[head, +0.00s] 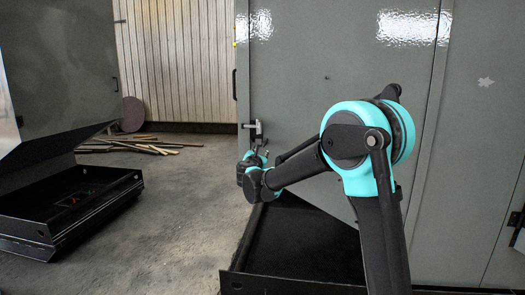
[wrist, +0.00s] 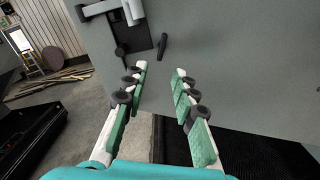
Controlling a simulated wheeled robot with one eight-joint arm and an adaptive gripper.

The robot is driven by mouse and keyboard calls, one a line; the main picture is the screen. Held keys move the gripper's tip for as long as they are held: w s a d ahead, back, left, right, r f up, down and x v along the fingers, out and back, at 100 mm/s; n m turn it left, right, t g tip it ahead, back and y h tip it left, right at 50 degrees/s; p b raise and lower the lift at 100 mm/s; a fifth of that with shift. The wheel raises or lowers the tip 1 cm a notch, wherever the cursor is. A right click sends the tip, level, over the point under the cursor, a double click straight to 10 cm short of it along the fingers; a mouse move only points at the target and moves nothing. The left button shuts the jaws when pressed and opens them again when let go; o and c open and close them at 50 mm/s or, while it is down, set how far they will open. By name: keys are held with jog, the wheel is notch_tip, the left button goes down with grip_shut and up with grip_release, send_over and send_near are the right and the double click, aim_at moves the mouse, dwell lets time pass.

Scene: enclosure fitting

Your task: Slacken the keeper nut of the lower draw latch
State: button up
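A draw latch (head: 255,129) sits on the left edge of the grey cabinet door in the head view, just above my gripper. In the wrist view, the latch (wrist: 128,32) is at the top: a dark plate with pale metal parts. I cannot tell which part is the keeper nut. My gripper (wrist: 160,69) is open and empty, its fingertips apart just below the peg-like piece and not visibly touching it.
The grey cabinet door (head: 310,80) fills the middle and right. A black open tray-like base (head: 290,245) lies below it. Another cabinet (head: 60,60) with a black base (head: 70,210) stands left. Wooden strips (head: 140,145) lie at the back; the floor between is clear.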

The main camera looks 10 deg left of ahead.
jog(key=shift+s, duration=2.2)
jog(key=s+d+f+m+g+h, duration=0.15)
jog(key=s+d+f+m, duration=0.3)
jog(key=d, duration=0.55)
jog(key=s+d+f+m+g+h, duration=0.1)
jog(key=s+d+f+m+g, duration=0.35)
jog(key=d, duration=0.45)
jog(key=s+d+f+m+g+h, duration=0.1)
jog(key=s+d+f+m+h, duration=0.1)
jog(key=s+d+f+m, duration=0.45)
jog(key=s+d+f+m+g+y, duration=0.2)
jog(key=s+d+f+m+g, duration=0.2)
jog(key=s+d+f+m, duration=0.55)
jog(key=s+a+f+m+g+y, duration=0.1)
jog(key=s+f+m, duration=0.4)
jog(key=s, duration=1)
jog(key=shift+f+m+g+y, duration=0.3)
jog(key=shift+f+g+y, duration=0.25)
jog(key=shift+g+y, duration=0.45)
jog(key=shift+w, duration=0.1)
jog(key=shift+c, duration=0.3)
